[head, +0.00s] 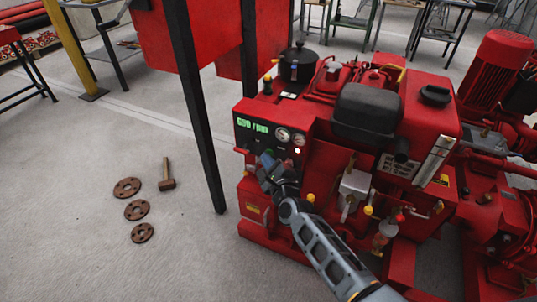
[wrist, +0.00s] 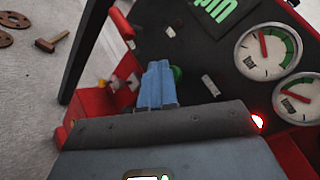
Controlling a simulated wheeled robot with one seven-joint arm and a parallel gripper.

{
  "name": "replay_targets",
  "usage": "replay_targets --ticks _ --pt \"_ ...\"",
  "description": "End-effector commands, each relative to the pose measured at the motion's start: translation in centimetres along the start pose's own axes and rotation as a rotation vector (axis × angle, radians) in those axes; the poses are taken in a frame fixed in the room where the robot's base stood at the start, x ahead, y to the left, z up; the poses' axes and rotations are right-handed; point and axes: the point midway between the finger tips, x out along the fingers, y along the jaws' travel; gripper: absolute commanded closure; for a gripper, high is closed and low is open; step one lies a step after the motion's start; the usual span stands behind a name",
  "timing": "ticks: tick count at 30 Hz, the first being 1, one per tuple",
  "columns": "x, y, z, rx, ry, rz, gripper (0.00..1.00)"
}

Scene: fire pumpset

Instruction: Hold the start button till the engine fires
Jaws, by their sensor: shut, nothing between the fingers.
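The red engine pumpset (head: 330,165) stands right of centre, with a dark control panel on its left end. The panel's lit green rpm display (head: 252,126) reads about 690 rpm in the head view and is cut off in the wrist view (wrist: 215,10). My gripper (head: 266,160) is at the lower panel, its blue fingers (wrist: 158,82) shut and empty in the wrist view. A green button (wrist: 177,72) shows just behind the fingertips, partly hidden by them. I cannot tell whether they touch or press it.
Two white gauges sit right of the fingers, the upper (wrist: 265,50) and the lower (wrist: 298,97). A red lamp (wrist: 257,122) glows below them. A black post (head: 195,110) stands left of the engine. A hammer (head: 166,176) and rusty flanges (head: 136,210) lie on open floor.

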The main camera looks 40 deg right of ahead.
Motion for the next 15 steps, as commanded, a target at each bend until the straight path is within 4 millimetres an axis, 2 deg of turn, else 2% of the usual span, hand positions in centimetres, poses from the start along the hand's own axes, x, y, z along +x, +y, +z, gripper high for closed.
replay_targets --ticks 15 --pt "-1.2 0.8 0.8 0.001 0.001 0.0 1.0"
